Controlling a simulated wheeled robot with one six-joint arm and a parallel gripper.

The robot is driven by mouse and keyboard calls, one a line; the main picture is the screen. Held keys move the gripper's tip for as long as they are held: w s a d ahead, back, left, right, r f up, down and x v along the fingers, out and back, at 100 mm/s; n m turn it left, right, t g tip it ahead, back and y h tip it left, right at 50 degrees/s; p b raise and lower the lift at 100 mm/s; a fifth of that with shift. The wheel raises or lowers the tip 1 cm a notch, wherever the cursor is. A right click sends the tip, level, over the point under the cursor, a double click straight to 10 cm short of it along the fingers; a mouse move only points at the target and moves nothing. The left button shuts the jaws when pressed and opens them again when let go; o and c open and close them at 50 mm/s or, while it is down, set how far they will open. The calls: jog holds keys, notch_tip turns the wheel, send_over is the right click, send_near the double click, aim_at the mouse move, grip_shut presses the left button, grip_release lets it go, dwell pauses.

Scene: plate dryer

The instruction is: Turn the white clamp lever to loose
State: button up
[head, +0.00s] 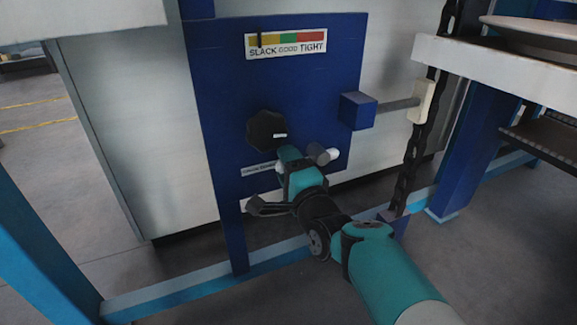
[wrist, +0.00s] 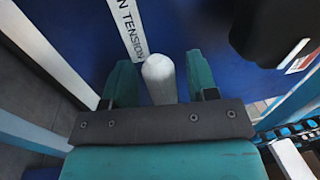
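The white clamp lever (wrist: 160,80) shows in the wrist view as a rounded white bar between the two teal fingers of my gripper (wrist: 159,66). The fingers are apart, with a gap on the right side of the lever and little or none on the left; contact is unclear. In the head view, my gripper (head: 290,156) is at the lower part of the blue panel (head: 222,100). It hides most of the lever; a white rounded end (head: 334,154), apparently the lever's, shows to its right.
A black knob (head: 264,131) sits just above my gripper. A tension label (head: 256,169) is to the left. A slack-good-tight gauge (head: 287,44) is at the panel top, its dark pointer near slack. A blue block (head: 357,111) and a dark chain (head: 405,170) are on the right.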

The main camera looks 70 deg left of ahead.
jog(key=shift+w+d, duration=0.1)
jog(key=shift+d+p, duration=0.2)
jog(key=shift+p, duration=0.15)
jog(key=p+v, duration=0.5)
jog(key=v, duration=1.1)
jog(key=shift+d, duration=0.4)
jog(key=shift+w, duration=0.1)
